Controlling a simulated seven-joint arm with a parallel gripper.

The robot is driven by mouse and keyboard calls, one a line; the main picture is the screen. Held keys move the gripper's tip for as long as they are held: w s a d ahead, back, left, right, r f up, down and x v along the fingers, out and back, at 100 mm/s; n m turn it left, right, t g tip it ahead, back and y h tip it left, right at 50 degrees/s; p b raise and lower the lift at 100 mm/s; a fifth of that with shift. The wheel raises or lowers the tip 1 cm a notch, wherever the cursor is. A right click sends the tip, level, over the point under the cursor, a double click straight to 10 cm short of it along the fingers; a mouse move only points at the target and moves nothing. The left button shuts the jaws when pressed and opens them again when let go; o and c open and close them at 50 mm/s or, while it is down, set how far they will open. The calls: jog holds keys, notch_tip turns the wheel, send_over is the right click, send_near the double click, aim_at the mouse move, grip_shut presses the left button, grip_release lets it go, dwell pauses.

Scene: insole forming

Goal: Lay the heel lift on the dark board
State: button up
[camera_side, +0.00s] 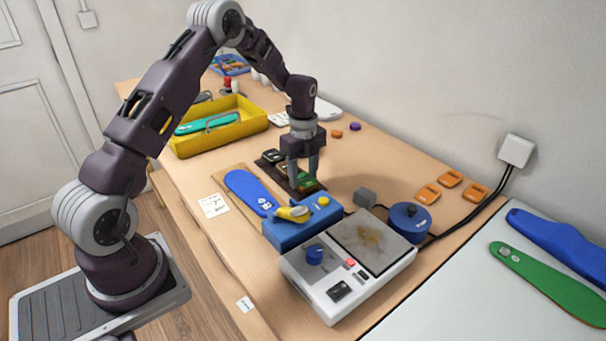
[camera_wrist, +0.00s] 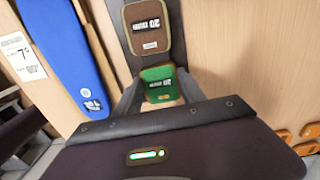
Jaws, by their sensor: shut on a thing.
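My gripper (camera_side: 303,178) is shut on a green heel lift (camera_side: 306,180), low over the near end of the dark board (camera_side: 275,177). In the wrist view, the green heel lift (camera_wrist: 158,76) sits between the fingertips (camera_wrist: 158,90) and overlaps the dark board (camera_wrist: 178,30). It bears a dark label with white marks. I cannot tell whether it touches the board. A brown heel lift (camera_wrist: 148,14) with a similar label lies on the board just beyond it. In the side view, a dark pad (camera_side: 272,155) lies at the board's far end.
A blue insole (camera_side: 248,190) lies left of the board. A blue block with a yellow-handled tool (camera_side: 292,213) and a white machine (camera_side: 340,285) stand in front. A yellow tray (camera_side: 185,148) is behind left. Orange pieces (camera_side: 450,179) lie right.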

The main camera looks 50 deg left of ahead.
aim_at(303, 178)
jog(key=o, duration=1.3)
jog(key=shift+f, duration=0.1)
jog(key=s+d+r+n+t, duration=0.1)
jog(key=s+d+r+n, duration=0.15)
jog(key=r, duration=0.75)
jog(key=s+d+r+n, duration=0.1)
jog(key=s+d+r, duration=0.15)
jog(key=r, duration=0.75)
jog(key=s+d+r+n+t, duration=0.2)
jog(key=s+d+r+n, duration=0.45)
jog(key=s, duration=0.25)
jog(key=s+d+n+t, duration=0.1)
jog(key=s+d+n, duration=0.1)
jog(key=s, duration=0.3)
jog(key=s+d+f+n, duration=0.1)
jog(key=s+d+n, duration=0.1)
jog(key=s, duration=0.3)
jog(key=s+d+n+t, duration=0.1)
jog(key=s+n, duration=0.3)
jog(key=s, duration=0.2)
jog(key=shift+d+f+t, duration=0.15)
jog(key=shift+d+t, duration=0.15)
jog(key=shift+d, duration=0.1)
